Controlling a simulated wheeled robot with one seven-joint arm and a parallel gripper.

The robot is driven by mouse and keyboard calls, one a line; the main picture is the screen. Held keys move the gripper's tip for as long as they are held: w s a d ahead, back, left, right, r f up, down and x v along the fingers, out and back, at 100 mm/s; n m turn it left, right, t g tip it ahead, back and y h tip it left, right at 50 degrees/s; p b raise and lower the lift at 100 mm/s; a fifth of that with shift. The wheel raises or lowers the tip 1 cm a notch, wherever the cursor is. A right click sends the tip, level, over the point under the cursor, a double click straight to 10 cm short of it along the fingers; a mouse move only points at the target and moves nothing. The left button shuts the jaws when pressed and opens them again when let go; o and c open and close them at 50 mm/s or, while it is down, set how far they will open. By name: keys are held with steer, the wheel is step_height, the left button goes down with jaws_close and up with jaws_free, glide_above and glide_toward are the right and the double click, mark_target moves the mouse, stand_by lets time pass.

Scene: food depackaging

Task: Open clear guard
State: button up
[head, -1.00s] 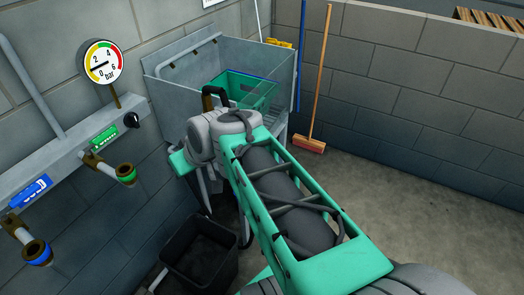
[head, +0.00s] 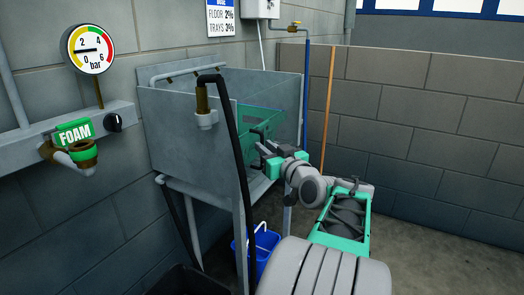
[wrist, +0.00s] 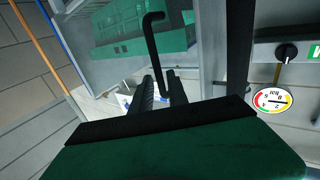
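The clear guard (head: 264,122) is a see-through panel on the front of the grey metal sink (head: 185,130). A green crate shows behind it. A bent black handle (wrist: 153,50) rises in front of the panel in the wrist view. My gripper (wrist: 160,80) has its two dark ridged fingers apart, with the lower part of the handle seen between them. I cannot tell whether they touch it. In the head view my gripper (head: 260,155) is at the guard's front, by the handle.
A blue bucket (head: 264,252) stands below. The foam valve (head: 83,153) and gauge (head: 88,49) are on the left wall. An orange pole (head: 328,105) leans at the right.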

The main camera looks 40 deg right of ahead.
steer(key=x, duration=0.2)
steer(key=shift+w, duration=0.35)
jaws_close()
steer(key=shift+f, duration=0.1)
stand_by(1.0)
